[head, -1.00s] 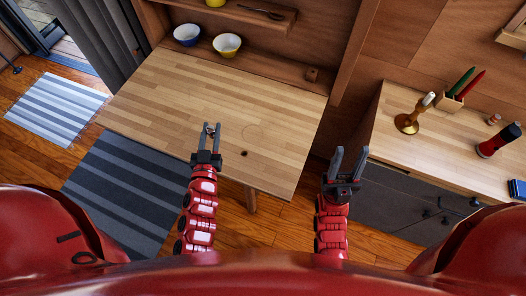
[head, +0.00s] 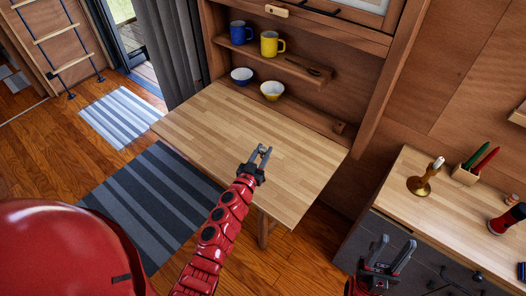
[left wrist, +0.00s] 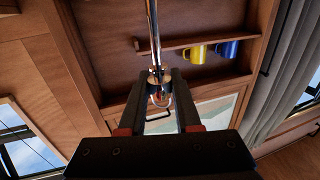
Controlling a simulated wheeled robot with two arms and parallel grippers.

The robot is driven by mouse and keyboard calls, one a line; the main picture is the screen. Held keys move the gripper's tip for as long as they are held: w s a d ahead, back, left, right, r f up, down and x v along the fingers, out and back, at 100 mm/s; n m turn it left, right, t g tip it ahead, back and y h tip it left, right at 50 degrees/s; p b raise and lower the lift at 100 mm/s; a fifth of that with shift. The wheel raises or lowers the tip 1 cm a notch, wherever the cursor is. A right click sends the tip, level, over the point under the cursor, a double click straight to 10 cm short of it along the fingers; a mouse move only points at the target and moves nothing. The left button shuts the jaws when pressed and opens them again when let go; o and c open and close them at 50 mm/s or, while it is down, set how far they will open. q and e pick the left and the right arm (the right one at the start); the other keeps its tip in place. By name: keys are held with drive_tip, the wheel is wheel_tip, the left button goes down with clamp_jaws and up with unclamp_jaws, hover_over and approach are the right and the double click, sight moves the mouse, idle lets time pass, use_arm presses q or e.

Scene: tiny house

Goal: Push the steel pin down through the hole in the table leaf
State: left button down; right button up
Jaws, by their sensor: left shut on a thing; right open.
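The table leaf (head: 215,118) is a pale wooden board in the head view. My left gripper (head: 261,153) is over its front right part, shut on the steel pin. In the left wrist view the pin (left wrist: 154,35) is a thin shiny rod running out from between the fingertips (left wrist: 160,88) to the picture's top edge, with a rounded, ring-like end at the fingers. The hole does not show in the head view now; my gripper or arm may cover it. I cannot tell whether the pin touches the leaf. My right gripper (head: 391,250) is open and empty, right of the leaf.
Mugs (head: 271,44) are on the shelf above. A counter (head: 410,205) with a brass candlestick (head: 421,182) and pen box (head: 466,176) is at right. Most of the leaf is clear.

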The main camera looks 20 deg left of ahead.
use_arm(q)
wheel_tip(320, 180, down, 6)
drive_tip(key=b, duration=0.5)
drive_tip(key=shift+r, duration=0.1)
wheel_tip(320, 180, down, 9)
drive_tip(key=b, duration=0.7)
drive_tip(key=shift+r, duration=0.15)
idle(4.1)
drive_tip(key=c, duration=0.5)
unclamp_jaws()
drive_tip(key=shift+s, duration=0.15)
drive_tip(key=shift+s+a, duration=0.1)
drive_tip(key=shift+s, duration=0.2)
drive_tip(key=s+b, duration=0.1)
drive_tip(key=s, duration=0.4)
drive_tip(key=s+a, duration=0.1)
drive_tip(key=s, duration=0.5)
drive_tip(key=s+b, duration=0.1)
drive_tip(key=s, duration=0.4)
drive_tip(key=shift+s+a+b, duration=0.15)
drive_tip(key=shift+s+b, duration=0.15)
drive_tip(key=shift+b, duration=0.05)
